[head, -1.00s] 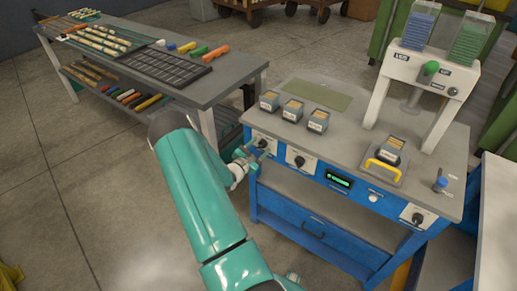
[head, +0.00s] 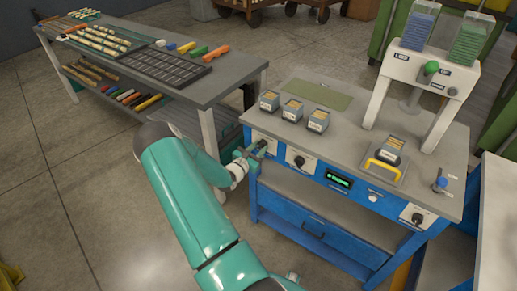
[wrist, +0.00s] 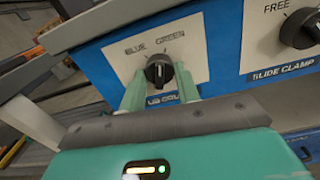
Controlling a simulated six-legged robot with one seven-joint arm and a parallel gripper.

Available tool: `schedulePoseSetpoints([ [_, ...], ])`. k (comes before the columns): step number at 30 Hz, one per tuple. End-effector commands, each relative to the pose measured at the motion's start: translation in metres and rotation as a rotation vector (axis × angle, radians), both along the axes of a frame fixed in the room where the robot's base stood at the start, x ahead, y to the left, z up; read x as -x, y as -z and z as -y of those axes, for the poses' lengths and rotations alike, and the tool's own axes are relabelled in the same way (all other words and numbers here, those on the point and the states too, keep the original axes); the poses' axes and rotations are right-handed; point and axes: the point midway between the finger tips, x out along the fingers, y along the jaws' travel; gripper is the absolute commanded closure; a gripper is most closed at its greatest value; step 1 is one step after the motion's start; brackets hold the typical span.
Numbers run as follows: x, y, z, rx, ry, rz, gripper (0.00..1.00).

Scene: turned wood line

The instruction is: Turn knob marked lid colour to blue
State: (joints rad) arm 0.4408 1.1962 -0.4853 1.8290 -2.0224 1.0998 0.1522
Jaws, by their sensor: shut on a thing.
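The lid colour knob (wrist: 158,71) is black and round on a white plate, with BLUE printed at its upper left and GREEN at its upper right. Its white mark appears to point roughly upward, between the two words. The label under it is partly hidden by my fingers. My gripper (wrist: 159,84) is shut on the knob, one pale green finger at each side. In the head view my gripper (head: 251,155) is at the left end of the blue bench front, and it mostly hides the knob.
The bench (head: 354,124) carries several small boxes, a yellow handle (head: 383,168) and a white two-hopper stand (head: 432,70). A grey table (head: 225,82) stands to the left.

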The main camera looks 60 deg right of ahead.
Motion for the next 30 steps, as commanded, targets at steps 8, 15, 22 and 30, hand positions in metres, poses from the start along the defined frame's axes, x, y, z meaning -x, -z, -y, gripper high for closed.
schedulePoseSetpoints([
  [8, -0.0012, 0.0002, -0.0012, -0.04, -0.004, -0.259, 0.91],
  [15, -0.0006, 0.0002, -0.0011, -0.076, -0.003, -0.484, 0.91],
  [22, 0.0001, 0.0002, -0.001, -0.107, -0.002, -0.683, 0.91],
  [30, 0.0005, 0.0001, -0.001, -0.135, -0.001, -0.848, 0.91],
])
